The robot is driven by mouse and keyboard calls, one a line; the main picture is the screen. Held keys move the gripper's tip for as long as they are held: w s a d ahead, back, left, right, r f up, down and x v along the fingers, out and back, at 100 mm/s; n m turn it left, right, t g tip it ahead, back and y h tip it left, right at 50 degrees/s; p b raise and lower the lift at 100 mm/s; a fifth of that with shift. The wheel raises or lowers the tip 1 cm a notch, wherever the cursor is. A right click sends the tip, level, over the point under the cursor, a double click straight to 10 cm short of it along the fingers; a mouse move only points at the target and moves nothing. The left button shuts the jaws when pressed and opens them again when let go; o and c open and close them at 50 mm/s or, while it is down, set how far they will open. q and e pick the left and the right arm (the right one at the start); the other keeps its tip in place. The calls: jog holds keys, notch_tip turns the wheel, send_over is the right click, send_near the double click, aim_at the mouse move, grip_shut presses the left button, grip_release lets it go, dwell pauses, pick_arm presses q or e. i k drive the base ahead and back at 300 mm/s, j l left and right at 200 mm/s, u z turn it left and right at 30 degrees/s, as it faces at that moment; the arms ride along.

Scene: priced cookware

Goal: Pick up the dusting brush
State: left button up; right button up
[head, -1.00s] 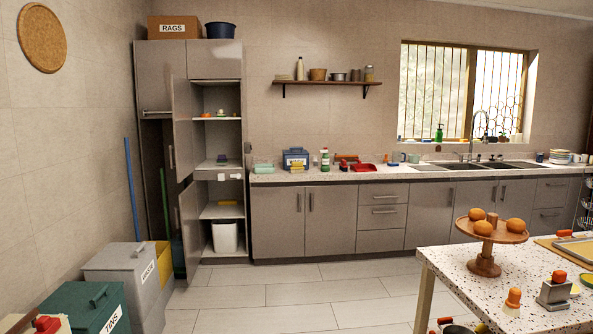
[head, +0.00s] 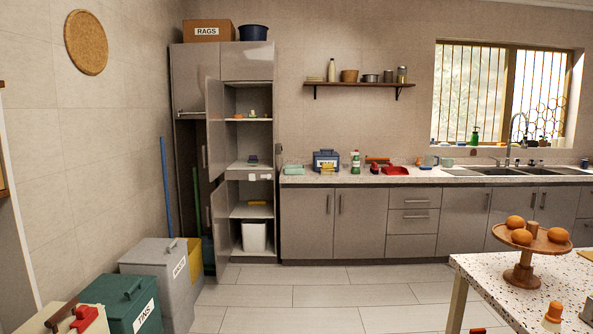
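A small item with an orange-red top and a dark lower part, perhaps the dusting brush (head: 377,161), lies on the back counter beside a red dustpan-like piece (head: 396,170). It is too small to be sure of. Neither of my grippers is in view.
The speckled back counter (head: 300,179) also bears a blue box (head: 326,160) and a green-and-white bottle (head: 355,162). A tall cabinet with open doors stands left of it. Bins, one grey (head: 150,262), line the left wall. A speckled table (head: 490,275) stands at right. The floor (head: 330,297) between is clear.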

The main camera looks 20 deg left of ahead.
aim_at(327, 169)
jog(key=i+j+u, duration=0.35)
jog(key=i, duration=0.45)
jog(key=i+u, duration=0.4)
jog(key=i, duration=2.6)
